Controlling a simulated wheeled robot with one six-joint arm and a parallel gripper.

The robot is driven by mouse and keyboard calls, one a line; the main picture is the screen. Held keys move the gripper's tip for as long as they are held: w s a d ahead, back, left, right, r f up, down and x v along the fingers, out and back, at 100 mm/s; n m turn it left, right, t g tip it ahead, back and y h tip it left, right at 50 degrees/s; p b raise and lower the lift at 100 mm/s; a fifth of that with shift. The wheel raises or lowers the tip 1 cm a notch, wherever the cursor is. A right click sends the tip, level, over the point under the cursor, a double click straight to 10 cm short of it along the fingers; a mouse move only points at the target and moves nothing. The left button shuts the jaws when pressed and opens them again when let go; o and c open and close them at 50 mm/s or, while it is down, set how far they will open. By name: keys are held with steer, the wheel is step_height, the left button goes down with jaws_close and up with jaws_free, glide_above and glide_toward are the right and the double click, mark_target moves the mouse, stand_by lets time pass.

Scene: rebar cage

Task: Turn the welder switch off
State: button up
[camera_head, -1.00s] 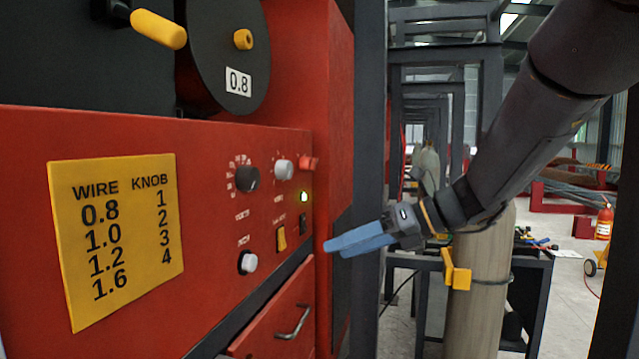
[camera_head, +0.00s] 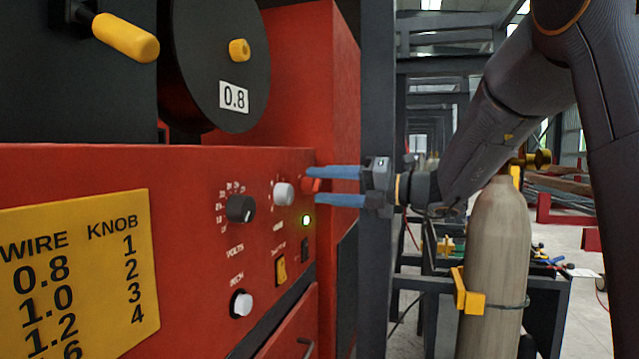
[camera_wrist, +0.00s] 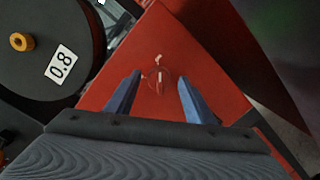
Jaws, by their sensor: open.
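The red welder switch (camera_head: 309,185) is a small knob at the upper right of the red welder panel (camera_head: 180,170). In the wrist view the switch (camera_wrist: 159,80) lies between my two blue fingers, with a pale mark running along it. My gripper (camera_head: 319,186) is open, one finger above and one below the switch's height in the head view; its fingertips also show in the wrist view (camera_wrist: 160,84). I cannot tell whether a finger touches the switch. A green lamp (camera_head: 306,220) below the switch is lit.
A grey knob (camera_head: 284,194), black knob (camera_head: 240,209), white knob (camera_head: 241,303) and yellow rocker (camera_head: 281,270) sit close by on the panel. A wire spool (camera_head: 222,70) is above left. A gas cylinder (camera_head: 497,250) stands below my arm.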

steer(key=shift+w+a, duration=0.1)
steer(key=shift+a, duration=0.15)
steer(key=shift+a, duration=0.1)
steer(key=c, duration=1.1)
